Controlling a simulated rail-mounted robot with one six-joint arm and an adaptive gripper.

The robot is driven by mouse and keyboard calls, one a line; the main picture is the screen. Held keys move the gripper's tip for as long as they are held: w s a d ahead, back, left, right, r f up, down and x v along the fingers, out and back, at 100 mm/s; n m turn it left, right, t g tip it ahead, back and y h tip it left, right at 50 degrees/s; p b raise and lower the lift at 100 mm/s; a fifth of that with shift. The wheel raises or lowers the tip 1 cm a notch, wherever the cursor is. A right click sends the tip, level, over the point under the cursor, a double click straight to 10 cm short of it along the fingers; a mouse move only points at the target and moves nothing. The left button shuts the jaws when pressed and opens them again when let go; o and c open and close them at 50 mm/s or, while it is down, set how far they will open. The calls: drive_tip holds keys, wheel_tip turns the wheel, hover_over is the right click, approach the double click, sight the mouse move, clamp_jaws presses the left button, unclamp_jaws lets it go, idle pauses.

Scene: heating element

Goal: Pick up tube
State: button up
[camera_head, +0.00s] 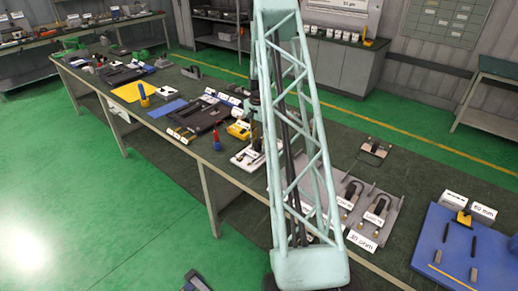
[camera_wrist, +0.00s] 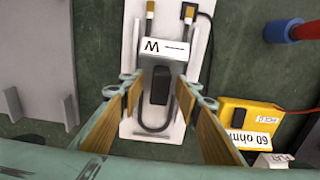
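In the wrist view a dark U-shaped tube (camera_wrist: 144,120) lies on a white board (camera_wrist: 128,128). Its bend is toward my gripper, and its upper part is hidden by a white label block (camera_wrist: 164,50). A dark block (camera_wrist: 159,85) sits between the tube's legs. My gripper (camera_wrist: 161,90) is open, with its tan-padded fingers on either side of the tube and nothing visibly held. Whether the fingers touch the board is not clear. In the head view the white board (camera_head: 243,159) shows beside my arm, which hides much of that spot.
A yellow box marked 60 (camera_wrist: 251,120) is right of the board. A red-and-blue cylinder (camera_wrist: 286,29) is at the upper right. A grey plate (camera_wrist: 38,55) lies at left. In the head view, more U-shaped tubes (camera_head: 349,194) and a blue board (camera_head: 455,248) lie further right.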

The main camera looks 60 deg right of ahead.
drive_tip(key=shift+c, duration=0.7)
drive_tip(key=c, duration=0.9)
drive_tip(key=shift+r, duration=0.1)
drive_tip(key=shift+r, duration=1.7)
drive_tip(key=s+a, duration=0.3)
drive_tip(key=s+a+r, duration=0.1)
drive_tip(key=s+a, duration=0.3)
drive_tip(key=s+a+b, duration=0.1)
drive_tip(key=s+a, duration=0.3)
drive_tip(key=shift+a+r, duration=0.2)
drive_tip(key=shift+a, duration=0.05)
